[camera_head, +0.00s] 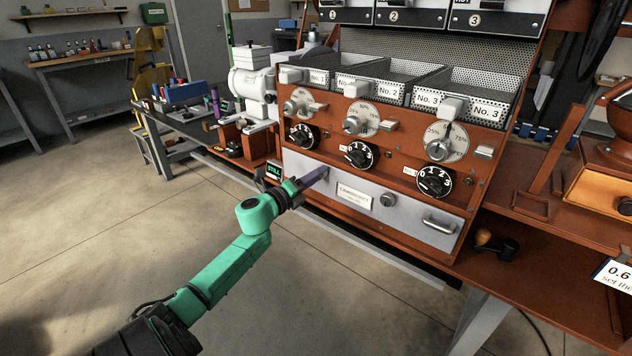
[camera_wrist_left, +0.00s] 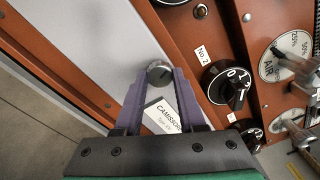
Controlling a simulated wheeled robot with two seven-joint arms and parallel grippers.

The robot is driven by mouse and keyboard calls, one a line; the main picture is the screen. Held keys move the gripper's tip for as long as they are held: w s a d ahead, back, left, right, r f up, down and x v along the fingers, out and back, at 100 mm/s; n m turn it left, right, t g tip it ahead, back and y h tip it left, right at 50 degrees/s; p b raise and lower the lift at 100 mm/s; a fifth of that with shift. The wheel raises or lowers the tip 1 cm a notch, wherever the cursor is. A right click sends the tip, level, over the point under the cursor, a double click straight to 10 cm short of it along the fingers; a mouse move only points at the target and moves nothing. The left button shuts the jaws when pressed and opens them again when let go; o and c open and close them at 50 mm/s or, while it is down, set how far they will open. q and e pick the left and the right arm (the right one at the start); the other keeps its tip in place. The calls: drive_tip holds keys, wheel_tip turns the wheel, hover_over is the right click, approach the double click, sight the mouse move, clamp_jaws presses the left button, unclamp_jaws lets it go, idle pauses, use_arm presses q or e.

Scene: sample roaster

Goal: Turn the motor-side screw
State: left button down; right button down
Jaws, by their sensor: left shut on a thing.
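The roaster's pale front panel (camera_head: 408,209) carries a nameplate (camera_head: 354,196), a round screw (camera_head: 388,200) right of the plate and a handle (camera_head: 440,225) further right. My left gripper (camera_head: 324,174) reaches in from the left, its purple fingers at the panel's left part. In the left wrist view the fingers (camera_wrist_left: 159,78) are shut on a round slotted metal screw (camera_wrist_left: 159,70), one on each side of its head. The nameplate (camera_wrist_left: 163,117) shows between the fingers. In the head view the fingers largely hide this screw. My right gripper is not in view.
Black numbered knobs (camera_head: 361,154) and air dials (camera_head: 362,119) sit close above the panel; a No. 2 knob (camera_wrist_left: 228,85) is near my fingers. A small display (camera_head: 274,171) stands left of the panel. Open floor lies in front.

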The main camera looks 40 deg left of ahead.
use_arm(q)
drive_tip(key=shift+m+b, duration=0.7)
drive_tip(key=shift+m, duration=1)
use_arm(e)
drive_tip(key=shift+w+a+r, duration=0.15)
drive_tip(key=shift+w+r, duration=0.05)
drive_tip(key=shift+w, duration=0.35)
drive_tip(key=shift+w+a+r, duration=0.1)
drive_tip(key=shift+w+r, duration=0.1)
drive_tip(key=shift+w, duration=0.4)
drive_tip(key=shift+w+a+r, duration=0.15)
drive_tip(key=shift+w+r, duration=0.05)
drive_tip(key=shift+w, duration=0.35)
use_arm(q)
drive_tip(key=c, duration=0.5)
unclamp_jaws()
